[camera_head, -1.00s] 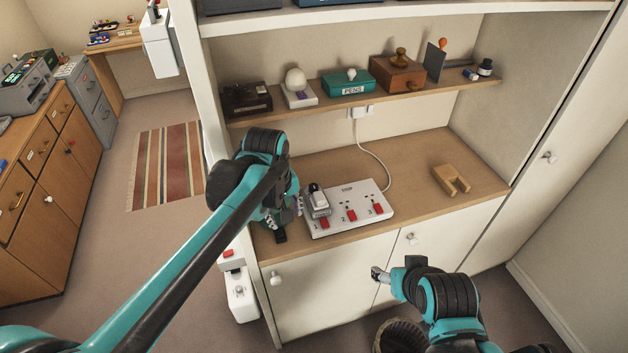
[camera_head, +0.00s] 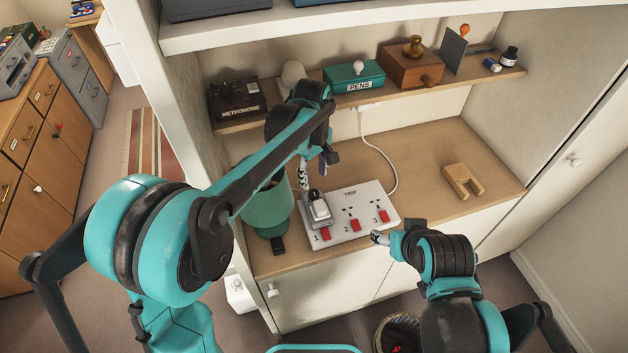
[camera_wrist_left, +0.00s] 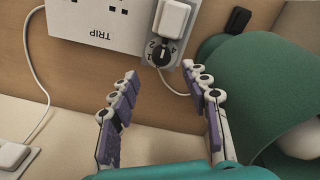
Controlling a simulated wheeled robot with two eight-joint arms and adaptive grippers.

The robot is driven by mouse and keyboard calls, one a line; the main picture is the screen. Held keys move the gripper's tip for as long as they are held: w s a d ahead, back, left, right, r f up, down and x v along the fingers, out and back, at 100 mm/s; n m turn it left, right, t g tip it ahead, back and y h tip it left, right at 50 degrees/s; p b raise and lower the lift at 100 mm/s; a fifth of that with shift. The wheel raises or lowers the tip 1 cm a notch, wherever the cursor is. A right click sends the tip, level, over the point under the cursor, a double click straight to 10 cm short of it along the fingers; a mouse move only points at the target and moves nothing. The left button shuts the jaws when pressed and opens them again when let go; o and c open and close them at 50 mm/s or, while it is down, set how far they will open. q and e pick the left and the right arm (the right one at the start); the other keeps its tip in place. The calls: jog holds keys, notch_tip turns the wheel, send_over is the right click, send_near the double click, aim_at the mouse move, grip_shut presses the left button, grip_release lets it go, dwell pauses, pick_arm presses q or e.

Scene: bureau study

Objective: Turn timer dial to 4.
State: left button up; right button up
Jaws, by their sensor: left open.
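The timer (camera_head: 316,210) is a grey unit plugged into socket 1 of the white power strip (camera_head: 368,203). A white plug (camera_wrist_left: 174,18) sits on the timer. The black round dial (camera_wrist_left: 163,54) shows beside this plug in the left wrist view, with small numbers around it; I cannot tell which number it points to. My left gripper (camera_head: 317,168) is open and empty behind the timer. In the left wrist view its fingers (camera_wrist_left: 160,72) stand apart on either side of the dial, not touching it. My right gripper (camera_head: 380,238) is low in front of the strip; its jaws are unclear.
A green lamp (camera_head: 262,218) stands left of the timer, close to my left arm. A shelf above holds a metronome (camera_head: 238,98), a pens box (camera_head: 354,76) and a wooden box (camera_head: 411,68). A wooden block (camera_head: 463,181) lies right; the desktop around it is clear.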

aim_at(314, 193)
pick_arm(q)
notch_tip(314, 193, down, 7)
jog(key=shift+s+r+b, duration=0.1)
jog(key=shift+s+b, duration=0.05)
jog(key=shift+b, duration=0.7)
grip_shut()
